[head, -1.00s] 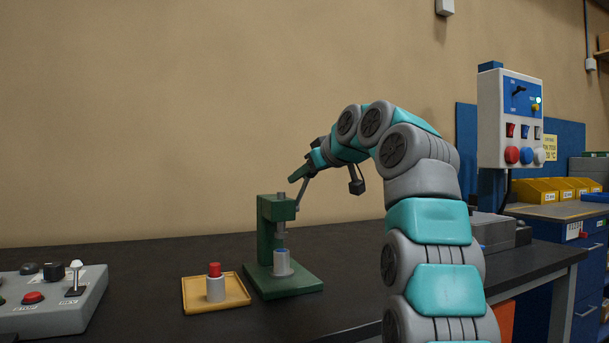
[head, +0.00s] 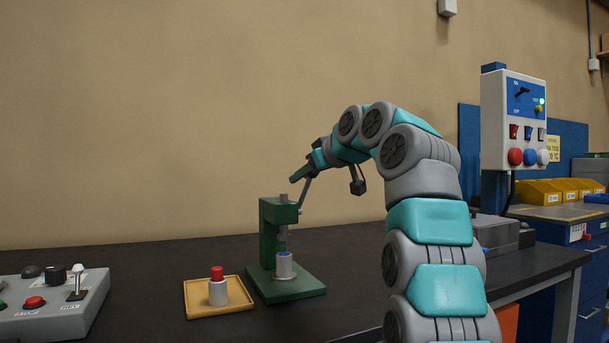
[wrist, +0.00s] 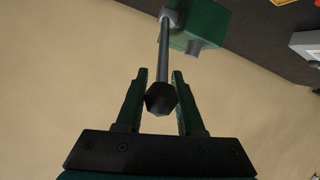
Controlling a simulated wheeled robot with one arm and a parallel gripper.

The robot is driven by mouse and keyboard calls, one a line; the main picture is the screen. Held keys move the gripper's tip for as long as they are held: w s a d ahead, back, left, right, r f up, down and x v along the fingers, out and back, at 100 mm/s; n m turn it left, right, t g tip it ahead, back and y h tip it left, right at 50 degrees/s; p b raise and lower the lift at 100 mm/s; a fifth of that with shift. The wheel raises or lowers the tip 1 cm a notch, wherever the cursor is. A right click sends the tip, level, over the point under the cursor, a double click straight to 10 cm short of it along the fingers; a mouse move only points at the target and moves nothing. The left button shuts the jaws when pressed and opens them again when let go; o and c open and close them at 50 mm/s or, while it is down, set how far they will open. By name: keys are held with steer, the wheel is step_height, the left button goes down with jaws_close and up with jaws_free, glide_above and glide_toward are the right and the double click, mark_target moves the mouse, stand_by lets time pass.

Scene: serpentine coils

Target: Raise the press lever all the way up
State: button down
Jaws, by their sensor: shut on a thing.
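The green press (head: 270,228) stands on the dark bench, its base flat on the top. Its lever (head: 304,196) is a grey rod that slants up and to the right from the press head. My gripper (head: 297,178) is at the upper end of the lever. In the wrist view, the lever (wrist: 165,50) runs from the press head (wrist: 198,25) to a black knob (wrist: 161,98). The knob sits between the two green fingers of my gripper (wrist: 160,90), which are shut on it. A light grey cylinder (head: 284,268) with a blue top stands under the ram.
A yellow tray (head: 240,304) left of the press holds a grey cylinder with a red top (head: 217,273). A grey control box (head: 92,300) is at the far left. A switch panel (head: 497,125) stands at the right. The wall behind the press is bare.

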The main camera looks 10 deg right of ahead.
steer(key=shift+w+f, duration=0.1)
steer(key=shift+f, duration=0.2)
steer(key=c, duration=0.8)
jaws_free()
steer(key=shift+w+d, duration=0.1)
steer(key=shift+o, duration=1.1)
steer(key=shift+r, duration=0.1)
steer(key=v, duration=0.8)
steer(key=shift+b, duration=0.4)
